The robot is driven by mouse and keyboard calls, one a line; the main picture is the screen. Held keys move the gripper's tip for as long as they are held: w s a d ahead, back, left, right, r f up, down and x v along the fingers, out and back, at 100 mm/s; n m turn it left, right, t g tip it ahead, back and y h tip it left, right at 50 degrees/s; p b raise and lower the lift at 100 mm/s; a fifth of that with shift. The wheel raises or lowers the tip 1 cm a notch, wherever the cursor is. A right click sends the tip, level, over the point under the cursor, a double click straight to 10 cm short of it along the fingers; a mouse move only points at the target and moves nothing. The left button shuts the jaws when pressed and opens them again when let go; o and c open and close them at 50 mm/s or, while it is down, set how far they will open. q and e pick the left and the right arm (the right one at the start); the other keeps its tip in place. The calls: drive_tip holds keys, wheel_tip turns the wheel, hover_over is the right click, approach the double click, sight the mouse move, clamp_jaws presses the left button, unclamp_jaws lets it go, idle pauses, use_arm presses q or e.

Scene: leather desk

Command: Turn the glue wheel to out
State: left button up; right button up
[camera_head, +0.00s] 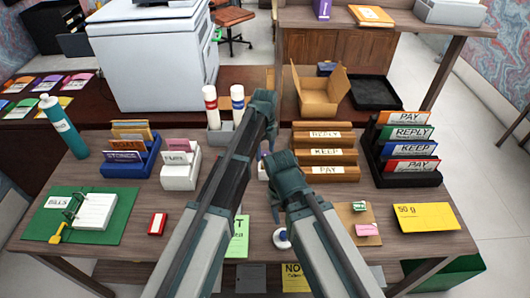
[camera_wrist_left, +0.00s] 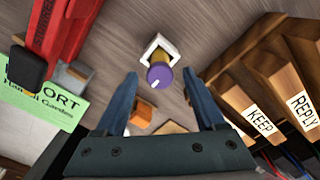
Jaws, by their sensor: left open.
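The glue stick stands in a small white holder; its round purple wheel (camera_wrist_left: 160,76) with a white mark faces the left wrist camera. In the head view, the white holder (camera_head: 263,172) is mostly hidden between my arms. My left gripper (camera_head: 266,128) is above the desk near the glue. In the left wrist view my left gripper (camera_wrist_left: 160,84) is open, its two fingers apart, with the wheel visible between and beyond the tips, seemingly untouched. My right gripper (camera_head: 283,163) is just right of the holder; its fingertips cannot be made out.
Wooden sorting racks (camera_head: 327,155) stand right of the glue, and they show in the wrist view (camera_wrist_left: 262,95). A green card (camera_head: 238,240) lies in front.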

use_arm(q)
clamp_jaws()
drive_tip(key=shift+n, duration=0.6)
drive_tip(key=n, duration=0.4)
drive_tip(key=shift+n, duration=0.3)
drive_tip(key=n, duration=0.6)
drive_tip(key=shift+n, duration=8.9)
